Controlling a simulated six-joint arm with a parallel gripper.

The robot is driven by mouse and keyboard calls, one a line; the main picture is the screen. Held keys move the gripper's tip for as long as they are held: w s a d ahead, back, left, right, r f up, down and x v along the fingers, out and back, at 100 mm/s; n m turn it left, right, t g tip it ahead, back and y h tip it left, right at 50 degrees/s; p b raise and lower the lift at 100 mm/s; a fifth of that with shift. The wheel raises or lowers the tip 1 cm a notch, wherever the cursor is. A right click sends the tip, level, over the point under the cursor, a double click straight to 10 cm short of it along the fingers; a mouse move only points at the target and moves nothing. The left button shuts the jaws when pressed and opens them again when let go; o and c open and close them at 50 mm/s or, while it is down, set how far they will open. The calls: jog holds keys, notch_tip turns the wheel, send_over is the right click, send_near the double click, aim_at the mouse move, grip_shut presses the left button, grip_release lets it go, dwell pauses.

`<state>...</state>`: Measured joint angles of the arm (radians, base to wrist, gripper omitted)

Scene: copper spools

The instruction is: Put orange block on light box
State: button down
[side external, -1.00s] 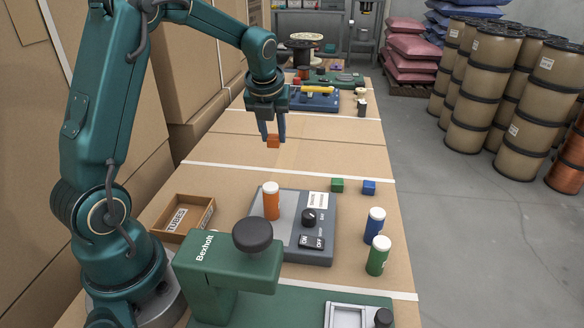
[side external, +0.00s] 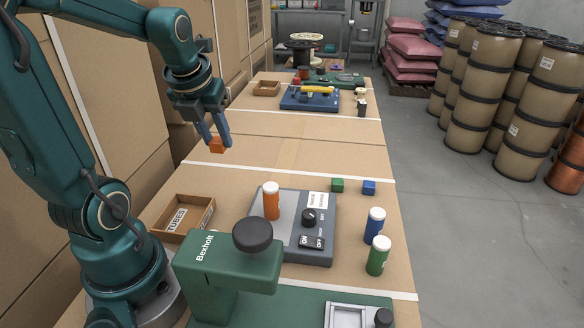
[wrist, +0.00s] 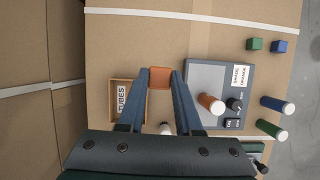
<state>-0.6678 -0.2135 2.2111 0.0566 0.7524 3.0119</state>
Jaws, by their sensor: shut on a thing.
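My gripper (side external: 217,138) is shut on the orange block (side external: 217,146) and holds it in the air above the left side of the table. In the wrist view the block (wrist: 160,77) sits between the two fingertips (wrist: 160,73). A grey box (side external: 318,247) with a knob, ON/OFF switches and a white label lies nearer the camera, to the right of the block in the wrist view (wrist: 205,75). An orange-bodied tube with a white cap (side external: 271,202) stands at its left side. No thing is clearly marked as the light box.
Blue (side external: 375,226) and green (side external: 378,257) tubes stand right. A green Bexholt machine (side external: 225,275) is in front. Mid-table is clear.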

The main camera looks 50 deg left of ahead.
jog(key=shift+s+a+r, duration=0.1)
jog(key=shift+r, duration=0.2)
jog(key=w+d+f, duration=0.2)
jog(key=d, duration=0.1)
jog(key=w+d+f, duration=0.2)
jog(key=d, duration=0.1)
jog(key=w+d+f, duration=0.2)
jog(key=w+f, duration=0.1)
jog(key=shift+d, duration=0.4)
jog(key=shift+f, duration=1.95)
jog(key=shift+f, duration=0.15)
jog(key=c, duration=0.6)
grip_release()
jog(key=shift+w, duration=0.1)
